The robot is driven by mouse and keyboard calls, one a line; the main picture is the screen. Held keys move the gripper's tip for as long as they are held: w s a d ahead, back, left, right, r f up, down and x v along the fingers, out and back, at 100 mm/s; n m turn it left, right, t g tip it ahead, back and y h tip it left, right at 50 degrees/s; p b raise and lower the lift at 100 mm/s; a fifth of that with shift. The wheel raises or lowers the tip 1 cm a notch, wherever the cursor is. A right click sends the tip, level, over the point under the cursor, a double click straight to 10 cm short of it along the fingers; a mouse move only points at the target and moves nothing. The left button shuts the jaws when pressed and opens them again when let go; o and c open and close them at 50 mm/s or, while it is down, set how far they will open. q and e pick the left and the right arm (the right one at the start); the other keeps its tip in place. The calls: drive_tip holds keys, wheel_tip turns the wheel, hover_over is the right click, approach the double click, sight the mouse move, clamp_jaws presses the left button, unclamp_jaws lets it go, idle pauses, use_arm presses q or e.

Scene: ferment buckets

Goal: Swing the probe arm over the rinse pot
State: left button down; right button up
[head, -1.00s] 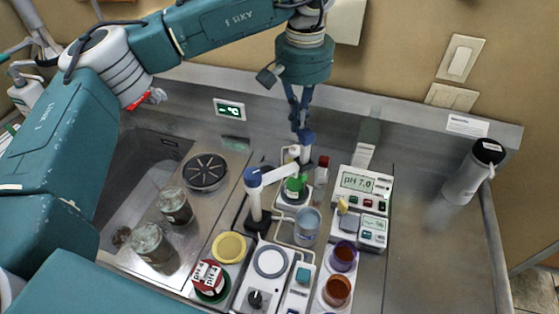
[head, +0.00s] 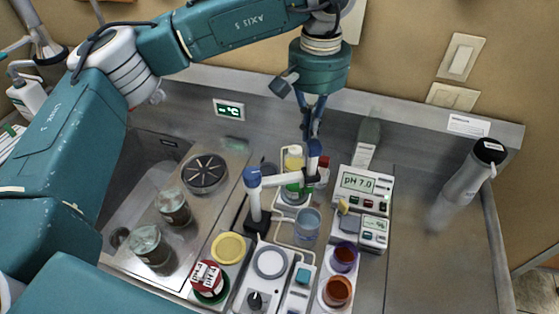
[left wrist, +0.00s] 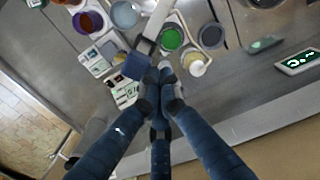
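The probe arm (head: 282,185) is a white bar reaching right from a blue-capped post (head: 253,200). A blue-capped probe stands at its free end; that blue cap (head: 314,147) also shows in the left wrist view (left wrist: 136,66). My left gripper (head: 311,133) has its fingers together right beside this cap; its fingertips (left wrist: 160,78) look shut against the cap's side, not around it. The clear beaker with bluish water (head: 307,228), likely the rinse pot, stands in front of the arm's free end. A green pot (left wrist: 171,38) lies on the arm's other side. My right gripper is out of view.
A pH meter (head: 365,184) reading 7.0 stands to the right. Purple (head: 343,256) and orange-brown (head: 337,291) cups stand in front. The counter at right is clear up to a grey cylinder (head: 470,180).

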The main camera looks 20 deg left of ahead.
sight(317, 143)
use_arm(q)
drive_tip(key=shift+s+d+b, duration=0.35)
drive_tip(key=shift+s+d, duration=0.15)
drive_tip(key=shift+s, duration=0.1)
drive_tip(key=shift+s+d, duration=0.5)
drive_tip(key=shift+s, duration=0.2)
